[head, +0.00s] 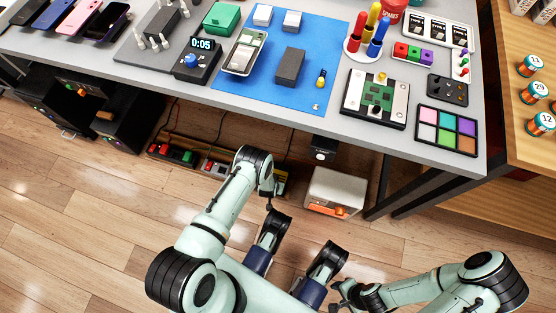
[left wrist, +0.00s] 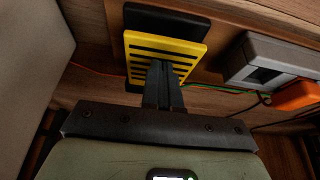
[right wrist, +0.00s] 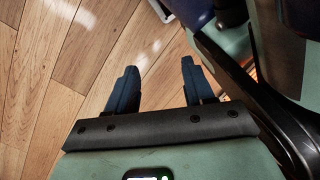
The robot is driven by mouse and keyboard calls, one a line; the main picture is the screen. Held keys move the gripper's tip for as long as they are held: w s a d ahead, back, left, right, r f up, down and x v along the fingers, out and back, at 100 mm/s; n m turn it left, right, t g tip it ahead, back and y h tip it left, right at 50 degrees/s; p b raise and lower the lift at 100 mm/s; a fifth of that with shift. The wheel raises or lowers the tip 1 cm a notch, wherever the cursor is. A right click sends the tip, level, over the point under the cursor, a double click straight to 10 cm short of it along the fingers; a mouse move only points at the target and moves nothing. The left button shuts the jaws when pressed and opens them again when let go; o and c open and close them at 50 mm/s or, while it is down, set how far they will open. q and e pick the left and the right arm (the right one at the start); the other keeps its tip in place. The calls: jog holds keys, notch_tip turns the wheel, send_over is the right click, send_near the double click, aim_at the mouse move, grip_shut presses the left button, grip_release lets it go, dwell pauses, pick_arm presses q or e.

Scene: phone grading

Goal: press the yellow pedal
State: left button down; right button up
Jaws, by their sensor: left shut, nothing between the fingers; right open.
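The yellow pedal (left wrist: 190,47) has black stripes and sits on a black base in the left wrist view. My left gripper (left wrist: 165,66) is shut and empty. Its fingertips overlap the lower middle of the pedal's face in that view; I cannot tell whether they touch it. In the head view I cannot make out the pedal clearly, and the left arm reaches toward the space under the table. My right gripper (right wrist: 157,75) is open and empty above the wooden floor; in the head view it shows low, right of centre (head: 338,294).
A grey box with an orange part (left wrist: 275,62) stands right of the pedal, and a pale panel (left wrist: 38,50) is on the left. Cables run behind the pedal. The grey table (head: 330,124) overhangs this area. A white box (head: 336,188) stands underneath.

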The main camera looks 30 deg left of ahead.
pick_arm(q)
jog(key=shift+f, duration=0.3)
jog(key=shift+r+p, duration=1.7)
jog(key=shift+r, duration=0.3)
notch_tip(320, 180, up, 4)
jog(key=p, duration=0.2)
jog(key=shift+p, duration=0.4)
pick_arm(e)
jog(key=w+a+r+t, duration=0.1)
jog(key=w+r+t, duration=0.3)
jog(key=w+r, duration=0.4)
jog(key=w, duration=0.4)
jog(key=shift+a+r+n, duration=0.3)
jog(key=shift+n, duration=0.1)
